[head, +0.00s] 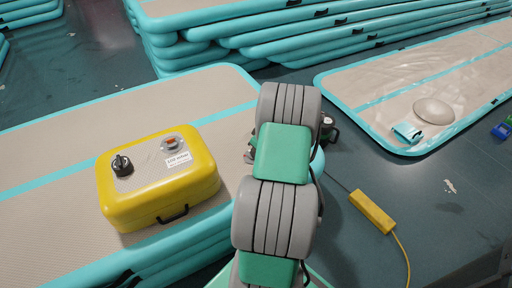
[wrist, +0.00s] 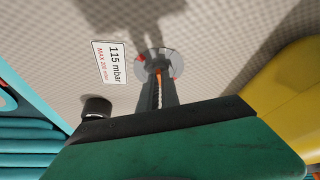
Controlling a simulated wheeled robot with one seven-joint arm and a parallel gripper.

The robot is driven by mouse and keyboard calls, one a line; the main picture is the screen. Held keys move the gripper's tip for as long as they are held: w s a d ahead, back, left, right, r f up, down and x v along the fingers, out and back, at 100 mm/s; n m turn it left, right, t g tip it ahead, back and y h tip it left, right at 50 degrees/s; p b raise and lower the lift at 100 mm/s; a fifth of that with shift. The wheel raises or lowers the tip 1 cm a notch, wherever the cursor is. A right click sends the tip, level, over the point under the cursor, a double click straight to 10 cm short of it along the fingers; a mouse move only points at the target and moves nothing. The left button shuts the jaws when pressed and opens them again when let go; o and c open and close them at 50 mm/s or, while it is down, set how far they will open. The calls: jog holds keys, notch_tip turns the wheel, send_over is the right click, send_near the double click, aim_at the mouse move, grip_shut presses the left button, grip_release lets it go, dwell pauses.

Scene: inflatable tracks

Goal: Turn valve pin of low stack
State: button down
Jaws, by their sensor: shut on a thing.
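The low stack (head: 200,105) of beige tracks with teal edges lies at the left in the head view; its beige top (wrist: 215,30) fills much of the wrist view. A round grey valve (wrist: 174,55) is set in that top, with an orange-red pin (wrist: 158,73) at its middle. My gripper (wrist: 158,78) is over the valve, its two dark fingers shut on the pin. The fingers hide part of the valve, and the pin's exact angle is hard to tell. In the head view my arm hides the valve and fingertips.
A label reading 115 mbar (wrist: 112,62) and a black cap (wrist: 97,107) are beside the valve. A yellow box (head: 150,185) stands on the stack, close by at the right in the wrist view. A yellow bar with a cable (head: 372,211) lies on the floor. Taller stacks (head: 330,40) stand behind.

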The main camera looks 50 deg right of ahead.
jog(key=shift+a+r+m+h+p, duration=0.15)
jog(key=shift+m+h+p, duration=0.3)
jog(key=shift+m, duration=0.65)
jog(key=c, duration=1.6)
grip_release()
jog(key=p+v, duration=0.2)
jog(key=v, duration=0.5)
jog(key=shift+s+r+p, duration=0.1)
jog(key=shift+r+p, duration=0.2)
